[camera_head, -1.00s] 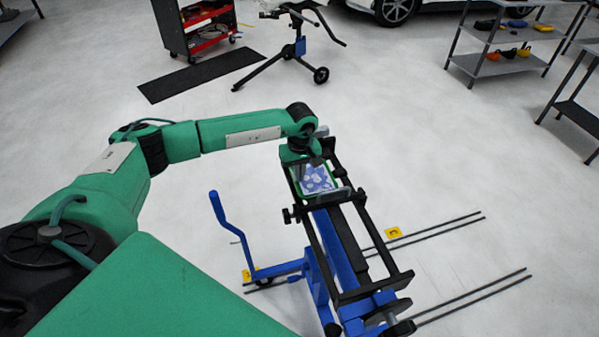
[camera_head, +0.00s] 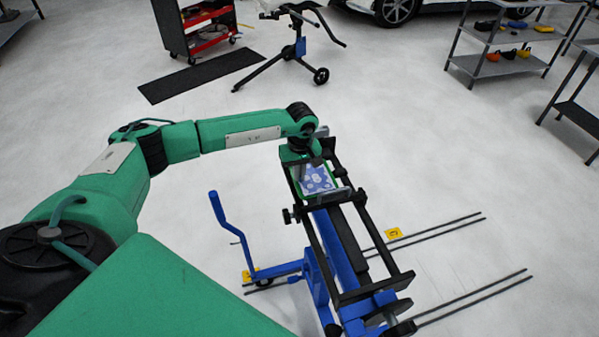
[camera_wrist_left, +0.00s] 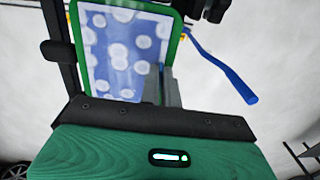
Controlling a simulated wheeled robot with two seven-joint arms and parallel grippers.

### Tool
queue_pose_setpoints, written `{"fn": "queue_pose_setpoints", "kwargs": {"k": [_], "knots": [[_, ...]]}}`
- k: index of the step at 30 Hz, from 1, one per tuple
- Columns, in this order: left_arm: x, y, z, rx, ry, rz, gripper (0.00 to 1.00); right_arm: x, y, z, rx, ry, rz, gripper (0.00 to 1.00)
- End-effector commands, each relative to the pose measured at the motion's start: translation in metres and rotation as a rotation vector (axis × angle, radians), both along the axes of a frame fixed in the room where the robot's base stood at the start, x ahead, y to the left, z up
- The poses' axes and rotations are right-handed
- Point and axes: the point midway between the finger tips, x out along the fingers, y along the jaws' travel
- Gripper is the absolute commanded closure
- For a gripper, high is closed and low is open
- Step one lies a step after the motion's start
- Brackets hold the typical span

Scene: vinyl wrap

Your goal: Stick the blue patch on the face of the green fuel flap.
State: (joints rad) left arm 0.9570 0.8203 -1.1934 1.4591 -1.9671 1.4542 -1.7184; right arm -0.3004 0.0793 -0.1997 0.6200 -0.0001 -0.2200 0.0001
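The blue patch (camera_head: 316,180), with pale round spots, lies flat over the face of the green fuel flap (camera_head: 335,188). The flap's green rim (camera_wrist_left: 177,35) frames the patch (camera_wrist_left: 120,62) in the left wrist view. The flap sits at the far end of a black frame on a blue stand. My left gripper (camera_wrist_left: 162,88) is over the patch's near edge, its grey fingers close together and appearing shut. Whether the fingertips touch the patch cannot be told. My right gripper is not in view.
The black frame (camera_head: 376,292) and blue stand (camera_head: 318,262) reach toward me, with a blue crank handle (camera_head: 218,212) at left. A tool cart (camera_head: 200,28), wheeled stand (camera_head: 298,45) and shelf (camera_head: 510,50) stand farther back. Open floor surrounds the stand.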

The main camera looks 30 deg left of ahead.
Motion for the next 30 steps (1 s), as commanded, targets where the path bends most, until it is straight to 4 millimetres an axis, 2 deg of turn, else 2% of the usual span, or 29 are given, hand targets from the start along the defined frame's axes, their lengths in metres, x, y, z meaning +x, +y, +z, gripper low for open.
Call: {"fn": "queue_pose_setpoints", "kwargs": {"k": [3,7,8,19,23,30], "knots": [[0.0,0.0,-0.001,0.0,0.001,-0.001,1.0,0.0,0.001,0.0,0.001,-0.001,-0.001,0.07],[0.0,0.0,-0.001,0.0,0.001,-0.001,0.73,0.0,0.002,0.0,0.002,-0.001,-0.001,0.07],[0.0,0.0,-0.001,-0.001,0.001,-0.001,0.71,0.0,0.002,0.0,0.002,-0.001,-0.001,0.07],[0.001,0.0,0.005,-0.001,-0.001,-0.001,0.71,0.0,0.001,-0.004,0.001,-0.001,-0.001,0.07],[0.002,0.0,0.023,0.0,-0.005,-0.002,0.71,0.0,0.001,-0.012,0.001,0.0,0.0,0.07],[0.002,-0.001,0.078,0.0,-0.006,-0.002,0.71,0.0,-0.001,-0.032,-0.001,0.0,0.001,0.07]]}}
